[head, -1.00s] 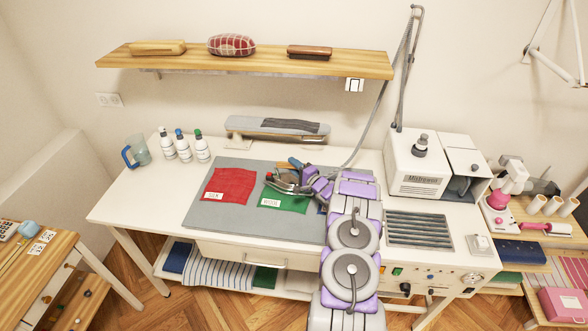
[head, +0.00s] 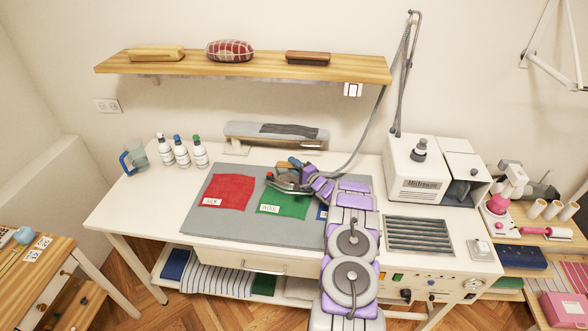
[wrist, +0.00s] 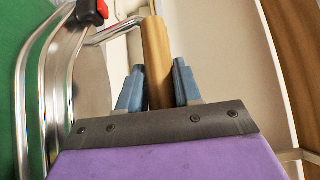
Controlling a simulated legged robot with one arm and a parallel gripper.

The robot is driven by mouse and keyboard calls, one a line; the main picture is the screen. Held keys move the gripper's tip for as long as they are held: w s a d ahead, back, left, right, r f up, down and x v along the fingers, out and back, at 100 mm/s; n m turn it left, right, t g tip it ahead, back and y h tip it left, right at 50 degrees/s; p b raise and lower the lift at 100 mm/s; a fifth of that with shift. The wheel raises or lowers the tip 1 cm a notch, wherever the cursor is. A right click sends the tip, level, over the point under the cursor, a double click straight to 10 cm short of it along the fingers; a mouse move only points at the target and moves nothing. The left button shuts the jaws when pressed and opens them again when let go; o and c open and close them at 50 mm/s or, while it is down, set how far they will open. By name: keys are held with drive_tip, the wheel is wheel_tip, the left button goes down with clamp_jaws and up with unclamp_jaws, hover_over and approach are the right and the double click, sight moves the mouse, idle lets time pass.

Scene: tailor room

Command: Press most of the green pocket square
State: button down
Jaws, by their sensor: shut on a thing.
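The green pocket square (head: 291,206) lies flat on the grey pad (head: 232,238), with a white label reading WOOL at its front edge. The iron (head: 283,183), with a metal body and red tip, is over the back part of the green square. I cannot tell whether its sole touches the cloth. My gripper (head: 306,174) is shut on the iron's wooden handle, and my arm comes in from the front right. In the wrist view, the blue fingers of my gripper (wrist: 153,88) stand either side of the handle (wrist: 157,55); the green cloth (wrist: 18,60) shows at left.
A red square (head: 229,190) labelled SILK lies left of the green one. A blue square (head: 323,212) is mostly hidden behind my arm. Several bottles (head: 181,153) and a jug (head: 136,157) stand back left. A boxy machine (head: 415,170) stands right. A hose hangs behind the iron.

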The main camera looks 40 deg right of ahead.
drive_tip(key=shift+w+d+r, duration=0.1)
drive_tip(key=shift+w+d, duration=0.1)
drive_tip(key=shift+r, duration=0.1)
idle(0.4)
drive_tip(key=shift+r, duration=0.35)
drive_tip(key=shift+r+p, duration=1.25)
drive_tip(key=shift+r, duration=1.9)
